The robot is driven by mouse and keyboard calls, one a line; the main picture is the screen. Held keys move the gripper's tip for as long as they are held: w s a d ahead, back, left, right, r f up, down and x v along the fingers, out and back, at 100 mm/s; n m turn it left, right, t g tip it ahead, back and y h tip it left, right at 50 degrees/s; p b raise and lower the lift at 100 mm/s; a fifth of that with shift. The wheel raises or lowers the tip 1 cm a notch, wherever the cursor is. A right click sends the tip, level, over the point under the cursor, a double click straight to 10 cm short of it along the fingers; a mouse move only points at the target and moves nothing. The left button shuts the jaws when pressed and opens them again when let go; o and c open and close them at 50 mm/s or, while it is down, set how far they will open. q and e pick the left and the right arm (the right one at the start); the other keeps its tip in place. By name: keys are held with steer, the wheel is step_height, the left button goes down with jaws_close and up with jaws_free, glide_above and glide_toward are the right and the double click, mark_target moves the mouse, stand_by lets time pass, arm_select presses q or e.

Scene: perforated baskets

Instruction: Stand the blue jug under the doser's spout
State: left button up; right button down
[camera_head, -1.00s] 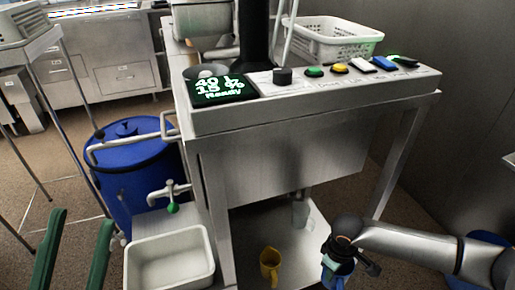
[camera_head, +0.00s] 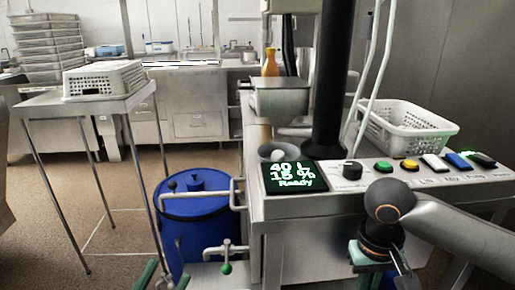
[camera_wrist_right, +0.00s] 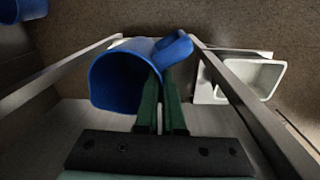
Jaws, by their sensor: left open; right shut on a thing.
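The blue jug (camera_wrist_right: 118,82) is in the right wrist view, its mouth facing the camera and its handle at upper right. My right gripper (camera_wrist_right: 161,88) is shut on it at the handle side. In the head view my right gripper (camera_head: 376,268) is in front of the control panel, and the jug is mostly hidden or cut off there. The doser is likely the steel machine (camera_head: 330,210) with the "40 L 15 % Ready" display. My left gripper (camera_head: 164,275) is open and empty at the bottom edge.
A blue lidded barrel (camera_head: 195,225) stands left of the machine. A white perforated basket (camera_head: 405,135) sits behind the panel; another (camera_head: 104,80) is on the left table. Floor between table and barrel is clear.

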steer(key=r+p, duration=0.1)
steer(key=r, duration=0.1)
steer(key=r+p, duration=0.4)
steer(key=shift+s+r, duration=0.3)
steer(key=shift+s, duration=0.1)
arm_select(q)
step_height(320, 180, down, 9)
steer(key=w+a+n+g+y+p, duration=0.2)
steer(key=n+g+y+p, duration=0.3)
steer(key=g+y+p, duration=0.1)
steer(key=s+a+f+n+g+y+p, duration=0.1)
steer(key=s+f+g+y+p, duration=0.1)
steer(key=s+f+g+p, duration=0.4)
steer(key=shift+s+f+n+g+p, duration=0.3)
steer(key=shift+s+f+n+p, duration=0.1)
steer(key=shift+s+f+p, duration=1.1)
arm_select(e)
step_height(320, 180, up, 13)
steer(key=s, duration=0.2)
steer(key=shift+s+f, duration=0.15)
arm_select(q)
steer(key=shift+w+a, duration=0.1)
steer(key=shift+w, duration=0.05)
steer(key=shift+a, duration=0.1)
